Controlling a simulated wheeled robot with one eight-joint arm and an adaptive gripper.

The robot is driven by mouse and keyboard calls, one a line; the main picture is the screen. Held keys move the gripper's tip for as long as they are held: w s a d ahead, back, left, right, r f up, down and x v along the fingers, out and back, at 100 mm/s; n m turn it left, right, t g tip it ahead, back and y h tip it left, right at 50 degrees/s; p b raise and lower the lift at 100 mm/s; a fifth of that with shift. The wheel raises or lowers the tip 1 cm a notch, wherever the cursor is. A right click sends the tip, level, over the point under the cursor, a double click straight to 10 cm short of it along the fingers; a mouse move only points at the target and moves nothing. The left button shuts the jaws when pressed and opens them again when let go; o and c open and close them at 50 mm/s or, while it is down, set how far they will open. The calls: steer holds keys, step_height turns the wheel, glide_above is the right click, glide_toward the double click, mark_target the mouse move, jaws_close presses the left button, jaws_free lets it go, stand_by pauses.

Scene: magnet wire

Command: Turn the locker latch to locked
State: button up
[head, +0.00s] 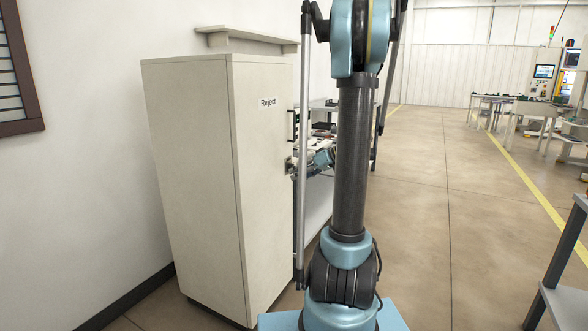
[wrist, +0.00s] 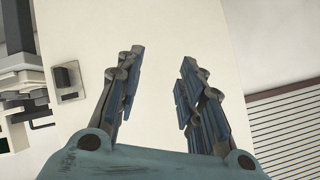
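The tall cream locker (head: 190,180) stands at left in the head view, with a "Reject" label on its door. Its latch is a small grey plate with a dark knob (wrist: 68,80), left of my fingers in the wrist view. The plate also shows at the door's right edge in the head view (head: 289,165), partly hidden by my gripper. My gripper (wrist: 162,58) is open, with nothing between its two blue-grey fingers, and points at the pale locker surface. In the head view my gripper (head: 306,165) is beside the latch; contact cannot be told.
A dark vertical door handle (head: 291,125) is above the latch. A bench with items (head: 322,130) stands behind the locker, partly hidden by my arm. The floor at right is open up to a grey table (head: 572,260). A slatted panel (wrist: 285,130) shows at right in the wrist view.

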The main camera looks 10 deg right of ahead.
steer(key=w+d+f+n+t+y, duration=0.2)
steer(key=w+d+t, duration=0.1)
steer(key=w+d, duration=0.45)
steer(key=w+d+f+n+t+y, duration=0.2)
steer(key=w+d+f, duration=0.1)
steer(key=w+d, duration=0.4)
steer(key=x, duration=1.5)
steer(key=shift+a+r, duration=0.4)
steer(key=shift+a, duration=0.15)
steer(key=shift+s, duration=0.1)
jaws_close()
